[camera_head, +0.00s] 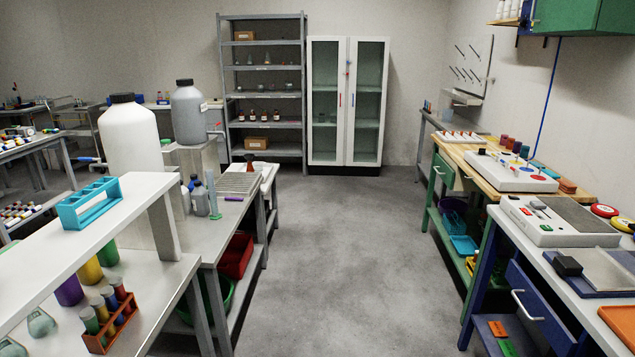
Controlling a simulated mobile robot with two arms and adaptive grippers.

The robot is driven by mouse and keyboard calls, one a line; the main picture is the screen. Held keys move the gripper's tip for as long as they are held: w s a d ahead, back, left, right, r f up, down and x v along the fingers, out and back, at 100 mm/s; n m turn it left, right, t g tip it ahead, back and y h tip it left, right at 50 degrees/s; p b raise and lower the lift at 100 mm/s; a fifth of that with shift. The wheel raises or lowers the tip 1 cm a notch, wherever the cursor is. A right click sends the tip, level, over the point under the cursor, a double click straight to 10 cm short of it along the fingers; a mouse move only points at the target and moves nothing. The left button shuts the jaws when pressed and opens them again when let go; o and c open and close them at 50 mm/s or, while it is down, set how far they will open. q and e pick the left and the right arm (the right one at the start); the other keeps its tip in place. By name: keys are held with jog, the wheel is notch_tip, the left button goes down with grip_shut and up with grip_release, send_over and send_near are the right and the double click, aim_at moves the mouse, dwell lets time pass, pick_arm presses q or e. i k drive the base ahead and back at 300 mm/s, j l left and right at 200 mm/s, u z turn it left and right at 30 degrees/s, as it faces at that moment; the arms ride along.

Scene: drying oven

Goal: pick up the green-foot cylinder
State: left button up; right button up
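A slim, upright measuring cylinder (212,193) with a green foot stands on the light-topped bench left of the aisle. Its clear, slightly greenish tube rises beside a grey bottle (200,200), and its foot is near the bench's edge on the aisle side. It is small in the picture, so its markings cannot be read. Neither of my grippers shows in the head view.
A raised shelf with a teal rack (91,203) is nearer, at the left. A striped drying tray (238,184) lies beyond the cylinder. The grey floor aisle (320,270) is clear.

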aim_at(216, 216)
jog(key=i+u, duration=0.1)
jog(key=i, duration=0.6)
jog(key=i+l, duration=0.15)
jog(key=i, duration=0.6)
jog(key=i+l+u, duration=0.15)
jog(key=i, duration=0.55)
